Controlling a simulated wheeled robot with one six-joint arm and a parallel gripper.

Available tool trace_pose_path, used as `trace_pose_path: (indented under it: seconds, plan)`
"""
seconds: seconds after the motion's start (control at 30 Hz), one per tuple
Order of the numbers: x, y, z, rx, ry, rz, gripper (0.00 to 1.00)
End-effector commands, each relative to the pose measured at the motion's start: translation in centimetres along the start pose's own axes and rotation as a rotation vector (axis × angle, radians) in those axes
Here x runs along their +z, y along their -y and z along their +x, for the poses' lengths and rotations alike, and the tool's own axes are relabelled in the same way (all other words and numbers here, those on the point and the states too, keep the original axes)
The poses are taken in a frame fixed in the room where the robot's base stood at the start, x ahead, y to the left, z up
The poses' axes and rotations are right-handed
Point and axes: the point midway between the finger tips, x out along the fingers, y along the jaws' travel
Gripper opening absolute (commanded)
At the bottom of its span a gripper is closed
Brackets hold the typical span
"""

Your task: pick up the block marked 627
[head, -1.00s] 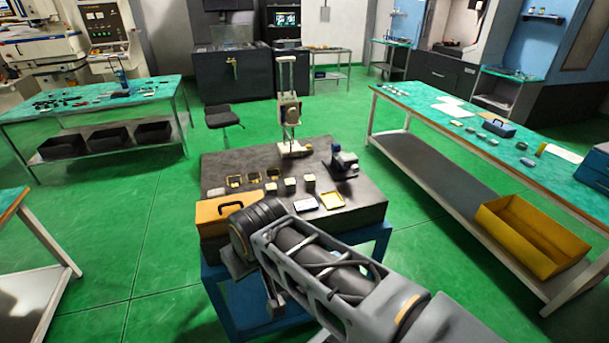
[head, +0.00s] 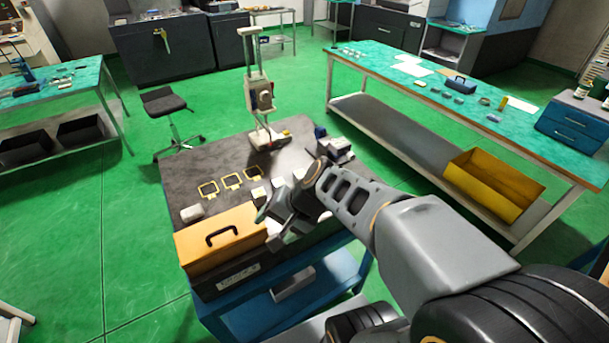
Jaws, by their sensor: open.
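Small pale blocks (head: 258,194) stand on the dark work surface (head: 205,162), partly hidden by my arm. No number can be read on them, so I cannot tell which one is marked 627. My gripper (head: 268,217) is over the front part of the work surface, just right of the orange toolbox and close to the pale blocks. It is open, and I see nothing held in it. My wrist and arm cover the blocks and the surface behind them.
Yellow square frames (head: 232,181) lie left of the blocks. A whitish rounded piece (head: 192,213) sits near the left edge. The orange toolbox (head: 215,235) stands at the front left. A tall measuring stand (head: 260,95) rises at the back, and a blue-grey vise (head: 338,150) stands at the right.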

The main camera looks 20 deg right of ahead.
Motion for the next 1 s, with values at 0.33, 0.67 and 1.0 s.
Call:
trace_pose_path:
  seconds: [0.33, 0.67, 1.0]
  plan:
    - [-11.3, 0.2, 2.3, -0.611, 0.042, 1.158, 0.72]
    - [-19.6, -7.2, 1.9, -0.988, -0.098, 1.801, 0.72]
    - [-23.2, -8.8, 3.6, -1.079, -0.150, 1.944, 0.72]
